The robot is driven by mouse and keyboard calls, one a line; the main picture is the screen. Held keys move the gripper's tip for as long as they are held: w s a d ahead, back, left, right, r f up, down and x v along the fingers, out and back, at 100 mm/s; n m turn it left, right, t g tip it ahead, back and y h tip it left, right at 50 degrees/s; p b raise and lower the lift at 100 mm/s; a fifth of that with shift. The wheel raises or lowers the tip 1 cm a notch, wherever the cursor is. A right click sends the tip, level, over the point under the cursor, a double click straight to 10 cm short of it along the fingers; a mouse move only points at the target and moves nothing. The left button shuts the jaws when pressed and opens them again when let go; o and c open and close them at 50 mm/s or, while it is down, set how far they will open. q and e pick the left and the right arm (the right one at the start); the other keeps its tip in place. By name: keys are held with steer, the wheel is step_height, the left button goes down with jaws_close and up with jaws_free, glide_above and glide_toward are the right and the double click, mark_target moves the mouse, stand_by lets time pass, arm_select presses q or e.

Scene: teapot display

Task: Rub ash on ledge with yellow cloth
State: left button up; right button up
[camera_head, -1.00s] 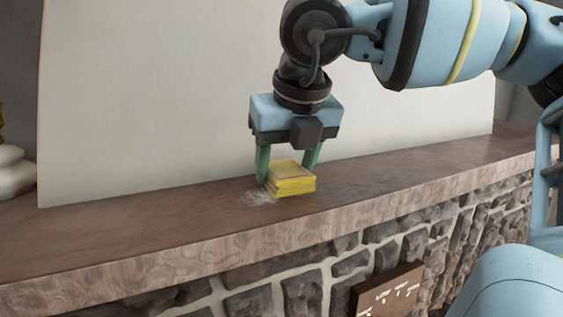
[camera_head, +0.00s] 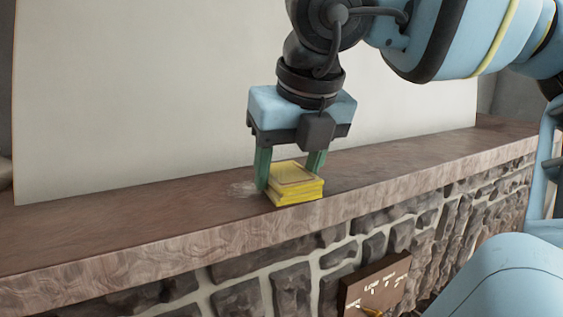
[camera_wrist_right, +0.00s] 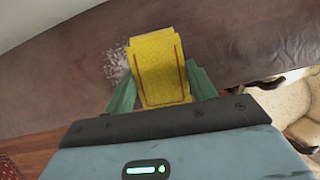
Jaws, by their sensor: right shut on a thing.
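The yellow cloth (camera_head: 294,183) is a folded block on the brown stone ledge (camera_head: 110,220). My right gripper (camera_head: 291,172) is shut on it, with a green finger on each side. In the right wrist view the cloth (camera_wrist_right: 158,65) sits between the gripper's fingers (camera_wrist_right: 160,88). A pale patch of ash (camera_head: 241,189) lies on the ledge just left of the cloth in the head view. The ash (camera_wrist_right: 116,62) also shows left of the cloth in the wrist view. Part of it may be hidden under the cloth. My left gripper is not in view.
A large blank white panel (camera_head: 150,100) stands along the back of the ledge. Below the ledge is a stone wall with a brown plaque (camera_head: 376,290). The ledge is bare to both sides. A cream upholstered seat (camera_wrist_right: 285,100) shows below in the wrist view.

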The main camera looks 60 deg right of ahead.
mark_target(288, 172)
steer(key=shift+s+a+f, duration=0.1)
steer(key=shift+s+a, duration=0.15)
steer(key=shift+s, duration=0.25)
